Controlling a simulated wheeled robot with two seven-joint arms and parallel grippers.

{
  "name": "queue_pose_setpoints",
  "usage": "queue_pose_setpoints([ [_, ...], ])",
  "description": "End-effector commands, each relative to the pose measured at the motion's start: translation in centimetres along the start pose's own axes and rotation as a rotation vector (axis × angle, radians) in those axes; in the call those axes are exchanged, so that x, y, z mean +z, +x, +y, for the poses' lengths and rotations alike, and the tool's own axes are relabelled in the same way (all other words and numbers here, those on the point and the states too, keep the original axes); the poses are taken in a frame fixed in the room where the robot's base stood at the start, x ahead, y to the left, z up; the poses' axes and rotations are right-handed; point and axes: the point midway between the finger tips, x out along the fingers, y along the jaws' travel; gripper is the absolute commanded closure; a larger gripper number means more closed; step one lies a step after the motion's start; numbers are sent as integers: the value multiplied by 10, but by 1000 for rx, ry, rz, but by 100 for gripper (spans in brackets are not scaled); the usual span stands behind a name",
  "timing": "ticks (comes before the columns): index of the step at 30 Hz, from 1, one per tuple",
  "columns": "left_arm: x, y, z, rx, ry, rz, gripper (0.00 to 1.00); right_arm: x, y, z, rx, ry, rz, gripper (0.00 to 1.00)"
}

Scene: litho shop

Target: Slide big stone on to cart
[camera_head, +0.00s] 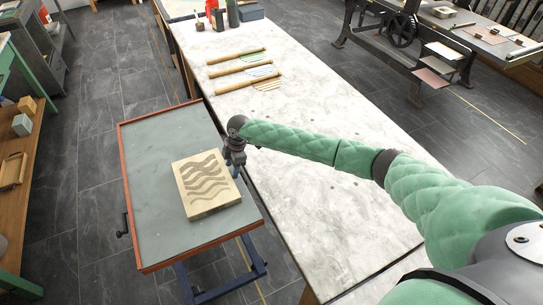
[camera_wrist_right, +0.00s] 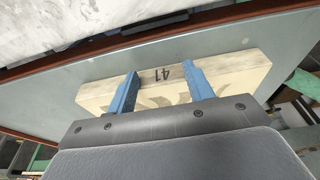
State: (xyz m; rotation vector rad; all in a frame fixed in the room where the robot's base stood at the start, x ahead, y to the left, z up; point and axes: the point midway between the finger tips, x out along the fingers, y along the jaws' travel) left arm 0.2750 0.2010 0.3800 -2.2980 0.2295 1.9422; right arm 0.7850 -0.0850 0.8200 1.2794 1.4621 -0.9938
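The big stone (camera_head: 206,184) is a pale slab with a wavy grey pattern on top. It lies flat on the cart (camera_head: 150,240), wholly within the red-brown rim. My right gripper (camera_head: 236,168) is at the stone's right edge, on the side towards the long table. In the right wrist view its two blue fingers (camera_wrist_right: 160,92) are spread apart, with the stone's side (camera_wrist_right: 232,72), marked 41, showing between and beyond them. Nothing is held between the fingers; I cannot tell whether they touch the stone. My left gripper is out of view.
The long marble-topped table (camera_head: 300,130) runs along the cart's right side. A press (camera_head: 400,35) stands at the back right.

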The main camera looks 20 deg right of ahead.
Motion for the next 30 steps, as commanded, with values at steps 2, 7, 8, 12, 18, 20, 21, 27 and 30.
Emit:
queue_pose_setpoints([
  [2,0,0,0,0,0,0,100,-9,2,-1,-2,-4,5,49],
  [7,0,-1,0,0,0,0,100,-17,5,-1,-2,-4,5,49],
  [8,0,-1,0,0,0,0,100,-18,5,-1,-2,-4,5,49],
  [12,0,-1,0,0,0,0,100,-22,6,-1,-2,-3,5,49],
  [18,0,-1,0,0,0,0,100,-22,6,-1,-1,-3,4,49],
  [20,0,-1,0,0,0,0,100,-22,6,-1,-1,-3,4,49],
  [21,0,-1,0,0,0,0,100,-22,6,-1,-1,-3,4,49],
  [27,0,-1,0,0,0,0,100,-27,7,-1,-1,-4,5,49],
  [30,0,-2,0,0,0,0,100,-33,9,-1,-1,-4,5,49],
])
